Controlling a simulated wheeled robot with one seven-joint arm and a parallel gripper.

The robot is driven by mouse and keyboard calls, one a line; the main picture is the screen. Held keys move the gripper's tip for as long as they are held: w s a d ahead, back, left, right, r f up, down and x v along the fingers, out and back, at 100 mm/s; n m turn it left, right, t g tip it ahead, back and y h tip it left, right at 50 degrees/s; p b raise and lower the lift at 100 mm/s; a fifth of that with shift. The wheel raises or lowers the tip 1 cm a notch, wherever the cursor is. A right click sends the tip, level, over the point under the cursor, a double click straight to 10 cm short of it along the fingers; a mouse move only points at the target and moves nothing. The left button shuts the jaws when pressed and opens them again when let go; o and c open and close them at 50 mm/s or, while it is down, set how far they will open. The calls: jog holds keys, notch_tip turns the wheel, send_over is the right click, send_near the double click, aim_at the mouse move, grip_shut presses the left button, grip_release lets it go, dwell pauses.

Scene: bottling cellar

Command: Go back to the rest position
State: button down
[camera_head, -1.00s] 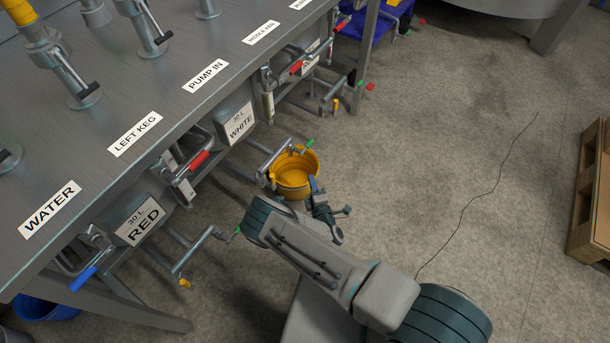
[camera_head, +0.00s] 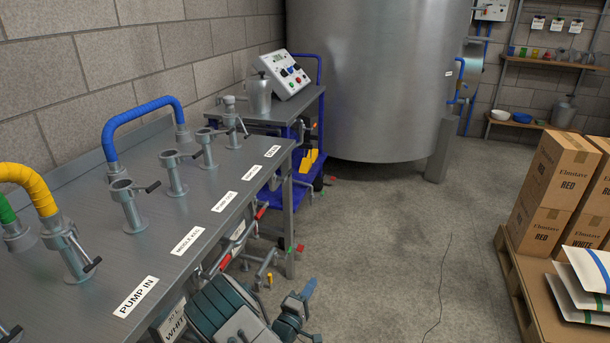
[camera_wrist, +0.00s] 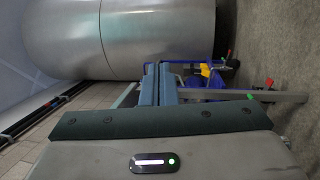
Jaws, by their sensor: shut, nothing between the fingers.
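My gripper (camera_head: 307,290) shows at the bottom middle of the head view, in front of the steel bench (camera_head: 158,215) and over the concrete floor. Its blue-grey fingers are together and hold nothing. In the wrist view the shut fingers (camera_wrist: 157,82) point away toward the big steel tank (camera_wrist: 160,35), with a clear gap between them and it. My arm's dark, ribbed joint is beside the gripper, close to the bench's front edge. It hides part of the bench front and the WHITE label.
The bench carries metal pipe stubs and a blue hose (camera_head: 145,112). A blue trolley with a control box (camera_head: 285,75) stands behind it, near the tank (camera_head: 375,80). A pallet (camera_head: 540,305) with cartons (camera_head: 560,175) is at the right. The middle floor is clear.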

jog(key=s+d+r+m+g+h+p, duration=0.1)
jog(key=s+d+r+m+g+p, duration=0.25)
jog(key=d+r+g, duration=0.4)
jog(key=s+d+r+m+g+h+p, duration=0.15)
jog(key=s+d+r+m+g, duration=0.3)
jog(key=r, duration=0.55)
jog(key=s+d+r+m+g+p, duration=0.35)
jog(key=s+d+r+g, duration=0.2)
jog(key=r, duration=0.35)
jog(key=s+a+r+m+t+y+p, duration=0.1)
jog(key=s+a+r+t+y+p, duration=0.2)
jog(key=s+r+y+p, duration=0.8)
jog(key=s+a+r+y, duration=0.1)
jog(key=s+r, duration=0.5)
jog(key=r, duration=0.4)
jog(key=shift+r, duration=0.15)
